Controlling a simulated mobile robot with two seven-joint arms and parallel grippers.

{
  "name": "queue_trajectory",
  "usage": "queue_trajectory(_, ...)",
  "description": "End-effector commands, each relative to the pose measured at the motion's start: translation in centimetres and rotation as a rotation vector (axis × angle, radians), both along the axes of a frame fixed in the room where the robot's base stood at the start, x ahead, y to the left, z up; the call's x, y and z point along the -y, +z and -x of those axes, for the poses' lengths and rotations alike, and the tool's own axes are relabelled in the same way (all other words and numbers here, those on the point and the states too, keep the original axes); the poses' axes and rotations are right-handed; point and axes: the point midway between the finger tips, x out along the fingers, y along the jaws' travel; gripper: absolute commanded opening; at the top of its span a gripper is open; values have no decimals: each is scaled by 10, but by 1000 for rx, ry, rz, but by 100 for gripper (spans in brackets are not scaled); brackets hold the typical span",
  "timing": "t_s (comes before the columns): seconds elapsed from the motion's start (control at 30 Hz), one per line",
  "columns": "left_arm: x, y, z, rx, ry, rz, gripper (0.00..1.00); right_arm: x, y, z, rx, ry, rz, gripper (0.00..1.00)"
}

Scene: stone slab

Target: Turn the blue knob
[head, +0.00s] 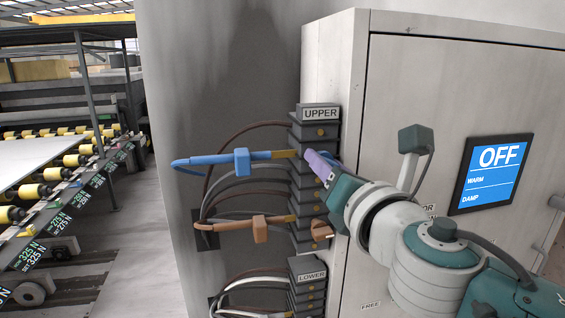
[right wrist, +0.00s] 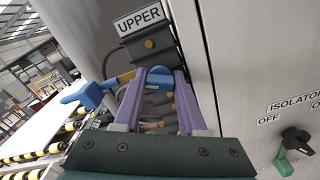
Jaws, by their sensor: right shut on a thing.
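The blue knob (right wrist: 160,74) shows in the right wrist view, between the purple fingertips of my right gripper (right wrist: 160,82), on the upper terminal stack (right wrist: 160,44). The gripper is shut on it. In the head view my right gripper (head: 320,165) reaches the upper stack (head: 318,133) from the right and hides the knob. A blue cable (head: 200,160) with a blue block (head: 241,161) runs into the stack just left of the gripper. My left gripper is not in view.
An orange-brown knob (head: 321,230) and a cable with an orange block (head: 260,229) sit lower on the stack. The lower stack (head: 308,272) is below. The grey cabinet has a blue OFF screen (head: 492,174). An isolator switch (right wrist: 295,141) is at right in the wrist view.

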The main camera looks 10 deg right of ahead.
Motion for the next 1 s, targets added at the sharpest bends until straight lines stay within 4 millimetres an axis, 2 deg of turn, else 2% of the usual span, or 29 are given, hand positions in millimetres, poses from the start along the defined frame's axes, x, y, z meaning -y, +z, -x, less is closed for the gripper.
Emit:
queue_trajectory(0.2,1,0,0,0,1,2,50,0,1,0,3,1,0,0)
queue_trajectory(0.23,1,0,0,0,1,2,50,0,1,0,3,1,0,41)
queue_trajectory(0.33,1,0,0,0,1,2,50,0,1,0,3,1,-1,53)
queue_trajectory(0.67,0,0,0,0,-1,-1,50,0,0,3,0,1,-1,53)
queue_trajectory(0.77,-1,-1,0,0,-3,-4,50,0,-1,13,0,1,-1,53)
queue_trajectory(1.0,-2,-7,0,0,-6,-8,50,1,-2,55,-1,3,-2,53)
